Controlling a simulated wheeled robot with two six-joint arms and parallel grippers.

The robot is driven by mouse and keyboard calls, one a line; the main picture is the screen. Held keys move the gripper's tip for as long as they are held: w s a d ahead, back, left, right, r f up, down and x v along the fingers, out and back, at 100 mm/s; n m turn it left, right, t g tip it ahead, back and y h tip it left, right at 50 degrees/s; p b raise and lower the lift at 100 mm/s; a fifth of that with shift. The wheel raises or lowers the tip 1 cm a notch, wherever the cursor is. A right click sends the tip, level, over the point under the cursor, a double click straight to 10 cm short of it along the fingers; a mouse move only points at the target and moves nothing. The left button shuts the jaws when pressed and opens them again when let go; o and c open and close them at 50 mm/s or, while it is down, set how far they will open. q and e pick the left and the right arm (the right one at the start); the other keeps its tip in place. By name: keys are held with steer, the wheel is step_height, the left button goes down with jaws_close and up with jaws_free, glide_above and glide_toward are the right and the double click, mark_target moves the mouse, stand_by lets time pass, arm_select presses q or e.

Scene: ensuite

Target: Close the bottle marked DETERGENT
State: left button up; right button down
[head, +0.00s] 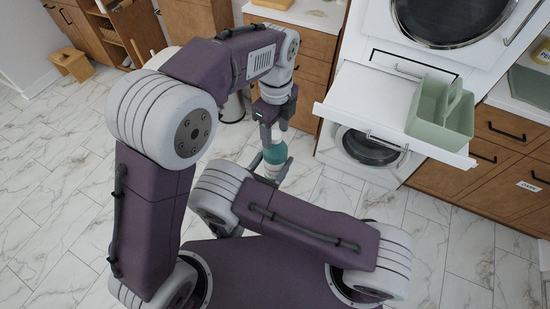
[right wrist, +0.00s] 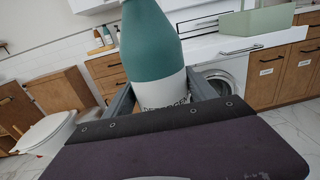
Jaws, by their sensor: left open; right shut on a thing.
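The DETERGENT bottle (head: 274,153) is teal with a white lower part and stands upright between my arms in the head view. In the right wrist view the bottle (right wrist: 152,45) fills the middle, its label partly readable and its top out of frame. My right gripper (right wrist: 160,92) is shut on its white lower part; in the head view its fingers (head: 270,168) show on both sides. My left gripper (head: 272,118) is open, pointing down right above the bottle, around or just over its top. Whether a cap is on the bottle's mouth I cannot tell.
A pulled-out white shelf (head: 370,98) with a green caddy (head: 442,112) is at the right, above a washing machine (head: 368,148). Wooden cabinets (head: 305,75) stand behind. A small wooden stool (head: 72,65) is far left. The tiled floor around is mostly clear.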

arm_select(q)
step_height(320, 180, up, 12)
stand_by(0.4)
steer(key=a+f+n, duration=1.2)
steer(key=n, duration=0.2)
steer(key=s+a+f+n+t, duration=0.1)
steer(key=s+a+f+n, duration=0.8)
steer(key=s+a+n, duration=0.1)
steer(key=s+n, duration=0.1)
steer(key=n, duration=0.1)
steer(key=shift+f+n, duration=0.3)
steer(key=shift+n, duration=0.1)
